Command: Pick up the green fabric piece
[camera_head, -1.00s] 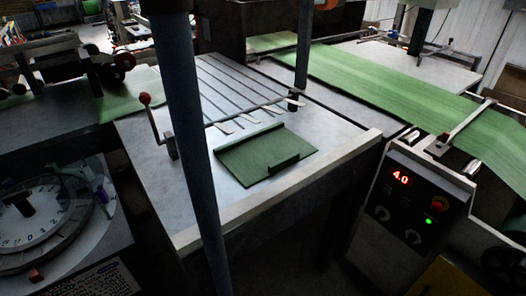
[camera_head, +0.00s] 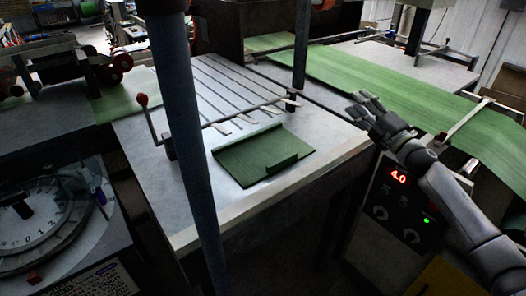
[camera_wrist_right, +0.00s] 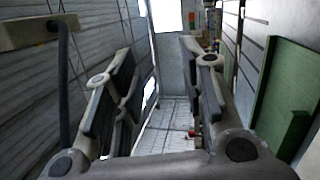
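The green fabric piece (camera_head: 252,157) lies flat on the grey work table, near its front edge, with a small raised green tab at its front side. In the right wrist view a green piece (camera_wrist_right: 283,95) shows at the right edge, outside the fingers. My right gripper (camera_head: 364,106) is above the table's right side, to the right of the fabric piece and apart from it. In the right wrist view the right gripper's fingers (camera_wrist_right: 158,85) are spread wide with nothing between them. My left gripper is not in view.
A blue-grey post (camera_head: 189,150) stands in front of the table (camera_head: 160,195). A crank with a red knob (camera_head: 142,100) and metal strips (camera_head: 235,90) are beside and behind the fabric. A long green web (camera_head: 400,88) runs at the right, above a control box (camera_head: 400,205) reading 4.0.

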